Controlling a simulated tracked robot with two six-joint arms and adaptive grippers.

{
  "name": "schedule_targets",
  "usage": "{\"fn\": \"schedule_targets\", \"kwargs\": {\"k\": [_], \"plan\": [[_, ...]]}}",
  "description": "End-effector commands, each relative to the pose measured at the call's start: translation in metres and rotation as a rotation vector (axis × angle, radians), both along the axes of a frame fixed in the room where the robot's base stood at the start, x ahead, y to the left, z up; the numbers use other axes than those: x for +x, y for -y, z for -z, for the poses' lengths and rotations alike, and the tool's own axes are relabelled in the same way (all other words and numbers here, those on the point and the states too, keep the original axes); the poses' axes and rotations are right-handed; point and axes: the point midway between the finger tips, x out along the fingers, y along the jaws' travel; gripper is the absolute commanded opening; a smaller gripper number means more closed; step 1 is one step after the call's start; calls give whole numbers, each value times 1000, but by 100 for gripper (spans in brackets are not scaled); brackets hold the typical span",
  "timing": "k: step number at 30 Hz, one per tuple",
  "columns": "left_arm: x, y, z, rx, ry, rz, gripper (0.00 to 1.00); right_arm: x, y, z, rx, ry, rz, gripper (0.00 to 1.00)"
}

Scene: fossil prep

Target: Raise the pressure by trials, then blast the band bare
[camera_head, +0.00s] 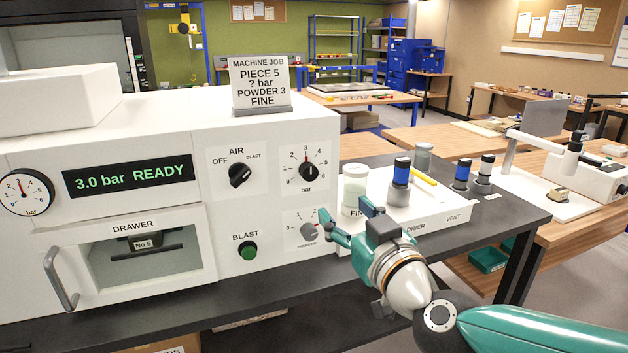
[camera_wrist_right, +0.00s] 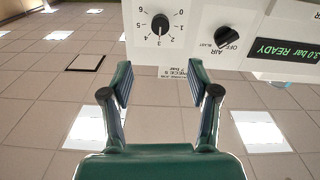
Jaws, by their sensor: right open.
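The white blast machine's display (camera_head: 128,176) reads "3.0 bar READY". The bar knob (camera_head: 307,171) points near 3; it also shows upside down in the wrist view (camera_wrist_right: 160,25). The AIR knob (camera_head: 240,175) slants up to the right towards BLAST. The green BLAST button (camera_head: 248,252) is below it. My right gripper (camera_head: 345,211) is open and empty in front of the panel, right of the powder knob.
A job card (camera_head: 260,85) on top reads "PIECE 5, ? bar, POWDER 3, FINE". A round gauge (camera_head: 24,191) is at left. A white tray (camera_head: 440,216) holds a pale jar (camera_head: 355,187) and a blue-banded bottle (camera_head: 401,182), close behind my gripper.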

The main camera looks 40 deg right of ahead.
Motion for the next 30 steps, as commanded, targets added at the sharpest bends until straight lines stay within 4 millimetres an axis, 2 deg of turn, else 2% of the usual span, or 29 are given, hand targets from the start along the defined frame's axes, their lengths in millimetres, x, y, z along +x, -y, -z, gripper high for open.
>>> {"fn": "schedule_targets", "kwargs": {"k": [6, 18, 24, 30], "plan": [[0, 0, 11, 0, 0, 0, 40, 42, 10, 5, -1, -5, 1, 60], [0, 0, 11, 0, 0, 0, 40, 122, 29, 2, 1, -4, -1, 60], [0, 0, 8, 0, 0, 0, 40, 143, 33, 1, 1, -3, -3, 60], [0, 0, 8, 0, 0, 0, 40, 148, 35, 1, 1, -2, -3, 60]]}}
